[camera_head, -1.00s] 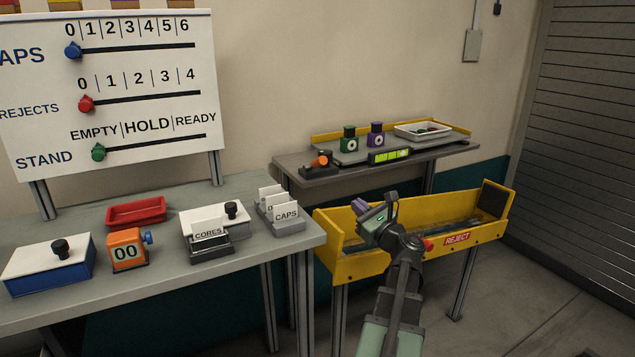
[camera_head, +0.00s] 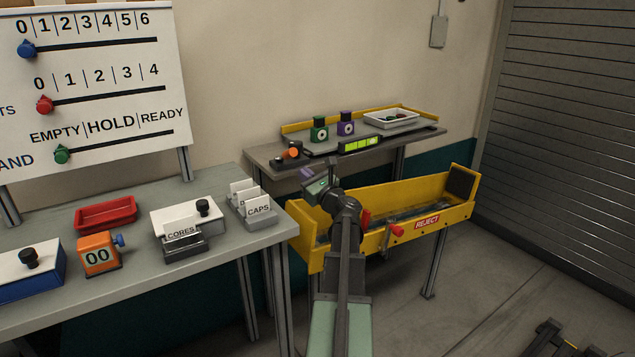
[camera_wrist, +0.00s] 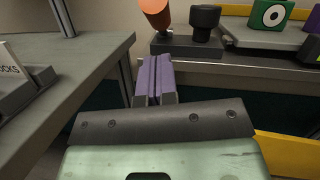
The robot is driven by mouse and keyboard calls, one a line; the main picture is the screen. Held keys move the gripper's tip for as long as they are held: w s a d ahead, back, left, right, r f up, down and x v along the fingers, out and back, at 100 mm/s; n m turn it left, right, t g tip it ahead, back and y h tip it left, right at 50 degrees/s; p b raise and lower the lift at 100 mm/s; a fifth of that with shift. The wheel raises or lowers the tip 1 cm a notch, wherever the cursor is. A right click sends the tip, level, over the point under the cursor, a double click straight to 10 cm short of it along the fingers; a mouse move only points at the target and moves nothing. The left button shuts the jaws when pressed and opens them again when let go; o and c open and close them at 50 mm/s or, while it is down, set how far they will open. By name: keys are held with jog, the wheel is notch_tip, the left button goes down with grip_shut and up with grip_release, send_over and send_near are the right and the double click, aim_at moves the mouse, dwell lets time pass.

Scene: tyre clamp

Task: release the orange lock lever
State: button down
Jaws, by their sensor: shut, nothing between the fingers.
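The orange lock lever (camera_head: 293,151) sits on a dark base (camera_head: 291,161) at the left front of the back shelf. In the wrist view the orange lever (camera_wrist: 154,12) is cut off by the top edge, beside a black knob (camera_wrist: 205,20) on the same dark base. My gripper (camera_head: 307,173) is in front of and below the shelf edge, above the left end of the yellow reject bin. Its purple fingers (camera_wrist: 154,78) are shut, empty, and apart from the lever. In the wrist view they point toward the base.
The shelf (camera_head: 262,155) also holds green (camera_head: 319,129) and purple (camera_head: 346,124) blocks, a lit level display (camera_head: 361,144) and a white tray (camera_head: 392,119). The yellow reject bin (camera_head: 460,211) lies below. The grey table (camera_head: 228,279) stands at left.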

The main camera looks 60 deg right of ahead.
aim_at(285, 156)
jog(key=r, duration=0.1)
jog(key=w+r+p, duration=0.1)
jog(key=r, duration=0.1)
jog(key=shift+w+p, duration=0.3)
jog(key=shift+p, duration=0.1)
jog(key=shift+r, duration=0.1)
